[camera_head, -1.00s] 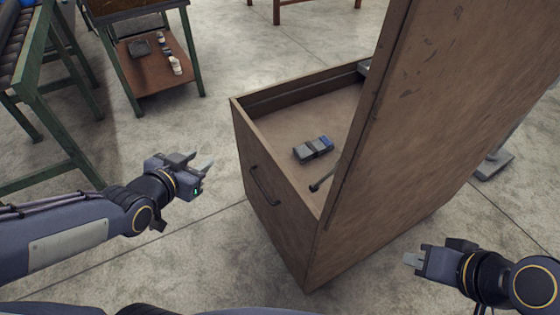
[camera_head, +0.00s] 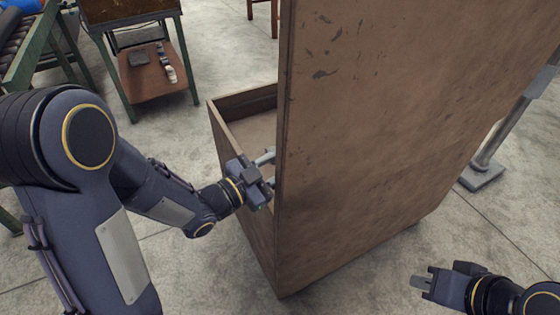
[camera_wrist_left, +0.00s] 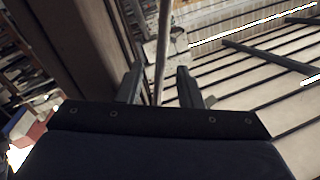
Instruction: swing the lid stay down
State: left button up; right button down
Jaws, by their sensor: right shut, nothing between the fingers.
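The lid (camera_head: 400,120) of the wooden chest (camera_head: 240,105) stands raised, a tall brown panel hiding much of the chest. My left gripper (camera_head: 268,168) is at the lid's left edge, over the chest's open side, fingers pointing inward. In the left wrist view my left gripper (camera_wrist_left: 160,80) is open, with a thin grey rod (camera_wrist_left: 163,45), which looks like the lid stay, running between its fingers. I cannot tell whether the fingers touch it. The stay is hidden in the head view. My right gripper (camera_head: 425,283) is shut and empty, right of the chest.
A green-legged cart (camera_head: 160,70) with small items on its shelf stands at the back left. A grey post on a foot (camera_head: 483,177) stands right of the chest. The concrete floor (camera_head: 370,280) in front is clear.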

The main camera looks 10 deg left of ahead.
pick_arm(q)
jog(key=shift+w+d, duration=0.25)
jog(key=shift+d, duration=0.05)
grip_shut()
jog(key=shift+w+a, duration=0.1)
jog(key=w+a+r+n+g+p, duration=0.1)
jog(key=w+a+n+p, duration=0.4)
jog(key=w, duration=0.4)
jog(key=shift+a+n, duration=0.8)
